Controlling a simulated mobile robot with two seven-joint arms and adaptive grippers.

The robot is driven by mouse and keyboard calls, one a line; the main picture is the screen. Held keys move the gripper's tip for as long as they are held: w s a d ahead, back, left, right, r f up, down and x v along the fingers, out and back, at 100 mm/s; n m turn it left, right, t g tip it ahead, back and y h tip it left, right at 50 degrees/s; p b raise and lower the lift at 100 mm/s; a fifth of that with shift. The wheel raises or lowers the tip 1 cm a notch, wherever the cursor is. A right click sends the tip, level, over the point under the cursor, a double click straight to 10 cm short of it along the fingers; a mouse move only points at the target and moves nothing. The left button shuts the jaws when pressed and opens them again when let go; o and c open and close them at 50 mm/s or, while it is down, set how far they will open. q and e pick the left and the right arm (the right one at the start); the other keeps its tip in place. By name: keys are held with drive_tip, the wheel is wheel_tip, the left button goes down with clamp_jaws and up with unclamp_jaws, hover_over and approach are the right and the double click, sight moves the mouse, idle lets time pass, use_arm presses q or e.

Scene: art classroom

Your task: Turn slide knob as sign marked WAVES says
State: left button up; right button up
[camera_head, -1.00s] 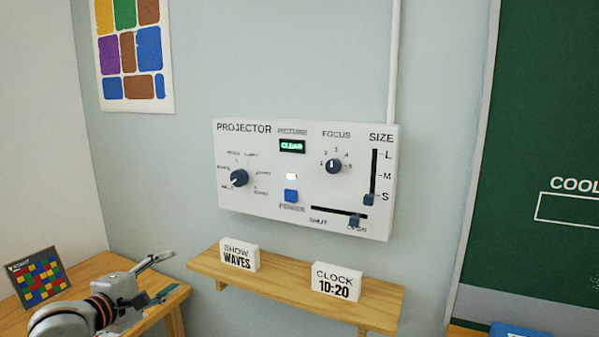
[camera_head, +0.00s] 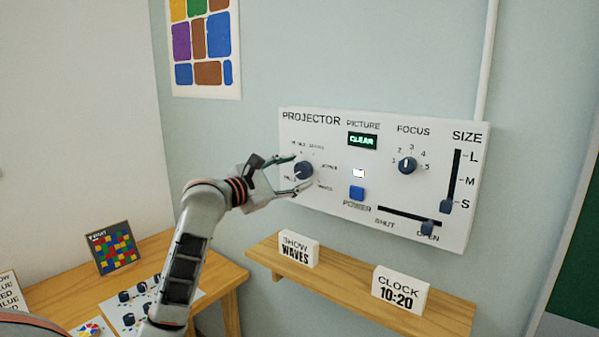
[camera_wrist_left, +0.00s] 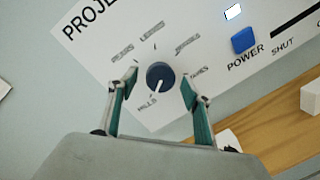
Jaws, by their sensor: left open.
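The slide knob (camera_head: 303,171) is a dark round dial with a white pointer on the left of the white PROJECTOR panel (camera_head: 385,205). In the left wrist view the knob (camera_wrist_left: 160,76) has its pointer toward HILLS at the lower left; a label at its right reads like WAVES. My left gripper (camera_head: 293,175) is open at the dial, and in the wrist view its teal-padded fingers (camera_wrist_left: 160,95) stand either side of the knob with gaps. The sign SHOW WAVES (camera_head: 299,249) stands on the shelf. My right gripper is not in view.
The panel also has a lit CLEAR display (camera_head: 362,140), a FOCUS knob (camera_head: 408,165), a blue POWER button (camera_head: 357,193), a SIZE slider (camera_head: 447,206) and a SHUT/OPEN slider (camera_head: 428,228). A CLOCK 10:20 sign (camera_head: 400,289) shares the wooden shelf (camera_head: 345,278) below. A table (camera_head: 160,262) stands left.

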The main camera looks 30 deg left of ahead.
use_arm(q)
drive_tip(key=shift+w+d, duration=0.15)
drive_tip(key=shift+w, duration=0.55)
drive_tip(key=c, duration=1.1)
drive_tip(key=shift+m, duration=0.3)
